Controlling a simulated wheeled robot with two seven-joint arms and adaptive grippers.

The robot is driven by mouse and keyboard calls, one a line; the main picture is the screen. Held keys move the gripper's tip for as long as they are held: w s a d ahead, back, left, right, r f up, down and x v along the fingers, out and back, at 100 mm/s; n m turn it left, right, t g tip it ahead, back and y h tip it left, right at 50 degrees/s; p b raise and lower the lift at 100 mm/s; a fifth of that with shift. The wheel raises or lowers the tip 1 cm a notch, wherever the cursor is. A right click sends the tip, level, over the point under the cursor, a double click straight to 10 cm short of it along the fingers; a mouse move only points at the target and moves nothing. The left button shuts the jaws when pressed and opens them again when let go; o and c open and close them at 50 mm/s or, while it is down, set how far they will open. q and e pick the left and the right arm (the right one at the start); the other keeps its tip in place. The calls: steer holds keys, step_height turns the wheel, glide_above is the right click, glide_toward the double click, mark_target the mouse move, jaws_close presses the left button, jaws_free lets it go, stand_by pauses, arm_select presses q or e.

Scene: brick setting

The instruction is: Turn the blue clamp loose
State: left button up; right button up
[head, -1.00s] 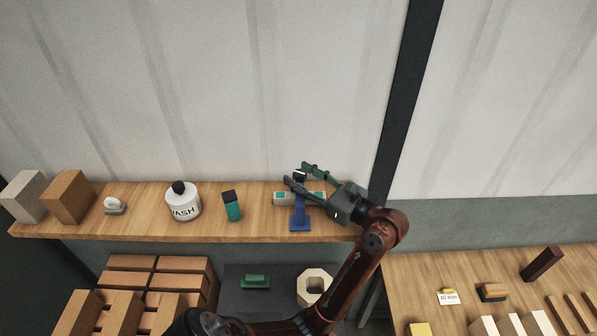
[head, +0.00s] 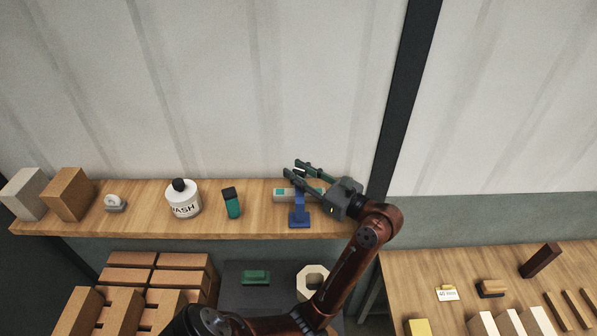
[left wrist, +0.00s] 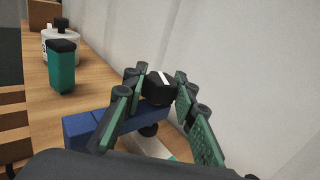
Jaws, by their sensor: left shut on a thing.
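The blue clamp (head: 299,214) stands upright near the right end of the wooden shelf (head: 262,228). A pale bar with teal patches (head: 282,194) lies behind its post. In the left wrist view the clamp's blue arm (left wrist: 88,129) reaches in under my fingers. A black knob with a white mark (left wrist: 159,88) sits above that arm. My left gripper (head: 292,168) comes over the clamp from the right. My right gripper is not in view.
On the shelf, left of the clamp, stand a teal bottle (head: 232,203), a white wash jar (head: 183,200), a small tape-like item (head: 115,203) and two blocks (head: 66,195). The wall is close behind. A lower table (head: 420,275) is at the right.

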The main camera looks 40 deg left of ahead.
arm_select(q)
steer(key=shift+f+n+g+h+b, duration=0.15)
steer(key=shift+n+g+b, duration=0.6)
steer(key=shift+g+b, duration=0.4)
steer(key=shift+f+n+g+h+b, duration=0.15)
steer(key=shift+n+g+b, duration=0.6)
steer(key=shift+g+b, duration=0.4)
steer(key=shift+c, duration=0.3)
steer(key=shift+r+n+g+h+b, duration=0.25)
steer(key=shift+n+g+h+b, duration=0.4)
steer(key=shift+g, duration=0.65)
steer(key=shift+y, duration=0.25)
steer(key=o, duration=1.2)
steer(key=shift+d, duration=0.1)
steer(key=v, duration=1.2)
